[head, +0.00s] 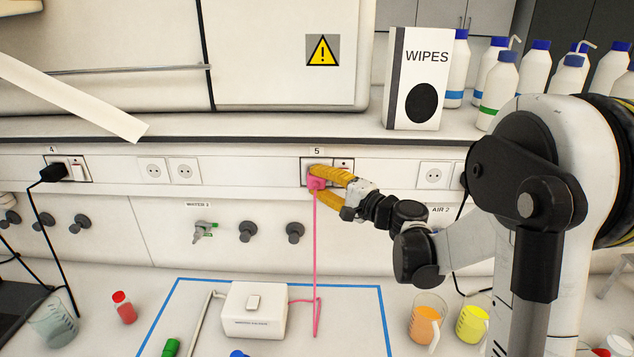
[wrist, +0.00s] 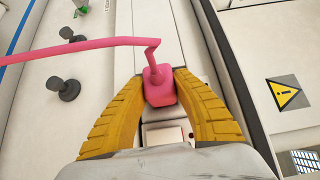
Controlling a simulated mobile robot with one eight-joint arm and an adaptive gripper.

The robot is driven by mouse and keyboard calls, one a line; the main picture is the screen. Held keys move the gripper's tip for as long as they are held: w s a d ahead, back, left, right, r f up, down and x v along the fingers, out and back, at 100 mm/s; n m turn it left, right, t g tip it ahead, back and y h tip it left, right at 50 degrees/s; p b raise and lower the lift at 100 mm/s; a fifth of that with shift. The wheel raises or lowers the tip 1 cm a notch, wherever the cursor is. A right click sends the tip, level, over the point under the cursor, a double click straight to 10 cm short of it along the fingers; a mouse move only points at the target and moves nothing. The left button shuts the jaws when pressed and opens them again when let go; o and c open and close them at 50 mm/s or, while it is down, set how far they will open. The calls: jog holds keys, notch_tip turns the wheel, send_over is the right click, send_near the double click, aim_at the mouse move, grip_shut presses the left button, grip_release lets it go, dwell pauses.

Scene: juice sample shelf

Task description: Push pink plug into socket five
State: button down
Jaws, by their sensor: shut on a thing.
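The pink plug (head: 316,183) is at socket five (head: 308,171), under the label 5 on the wall strip. In the wrist view the pink plug (wrist: 160,88) sits between the two yellow fingers, its cord leaving to the left. My gripper (head: 326,183) is shut on it, the fingers on either side. The plug and fingers cover most of the socket, so I cannot tell whether the plug is fully seated. The pink cord (head: 315,260) hangs down to a white box (head: 257,310) on the bench.
A red-marked switch (head: 343,165) is right beside socket five. Taps and knobs (head: 247,231) stick out below the strip. A wipes box (head: 415,80) and several bottles stand on the shelf above. Beakers (head: 427,318) stand on the bench at the right.

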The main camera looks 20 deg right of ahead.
jog(key=shift+w, duration=0.1)
dwell(0.7)
jog(key=c, duration=1)
grip_release()
jog(key=shift+d, duration=0.1)
jog(key=v, duration=1.2)
jog(key=shift+f, duration=0.1)
